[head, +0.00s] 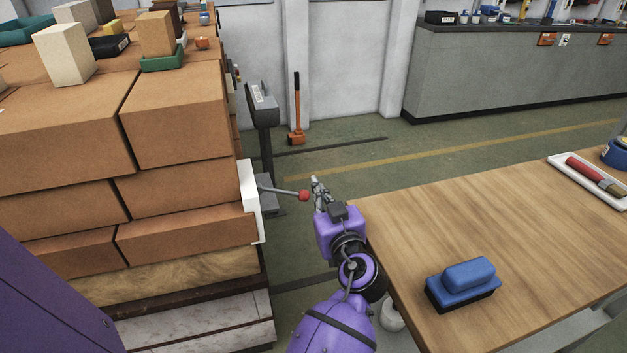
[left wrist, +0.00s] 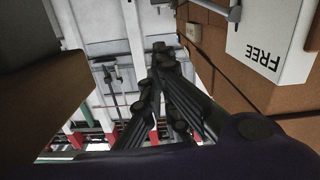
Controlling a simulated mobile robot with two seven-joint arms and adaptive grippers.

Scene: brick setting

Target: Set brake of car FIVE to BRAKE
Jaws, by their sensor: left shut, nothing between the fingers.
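The brake lever is a grey rod (head: 280,191) with a red knob (head: 303,195). It sticks out to the right, nearly level, from a white plate (head: 250,200) on the end of a car stacked with brown bricks (head: 185,225). In the left wrist view the white plate (left wrist: 268,35) carries the word FREE, upside down, and part of a grey rod (left wrist: 210,12) shows at the top. My left gripper (head: 317,186) is shut and empty, just right of the knob; I cannot tell whether they touch. Its fingers (left wrist: 164,58) also show in the wrist view. No FIVE label is readable.
A wooden table (head: 400,240) stands close on the right of my left arm, with a blue-handled brush (head: 465,283) and a white tray (head: 567,170) on it. A grey post (head: 264,130) and an orange-handled tool (head: 297,112) stand behind. Green floor lies open between.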

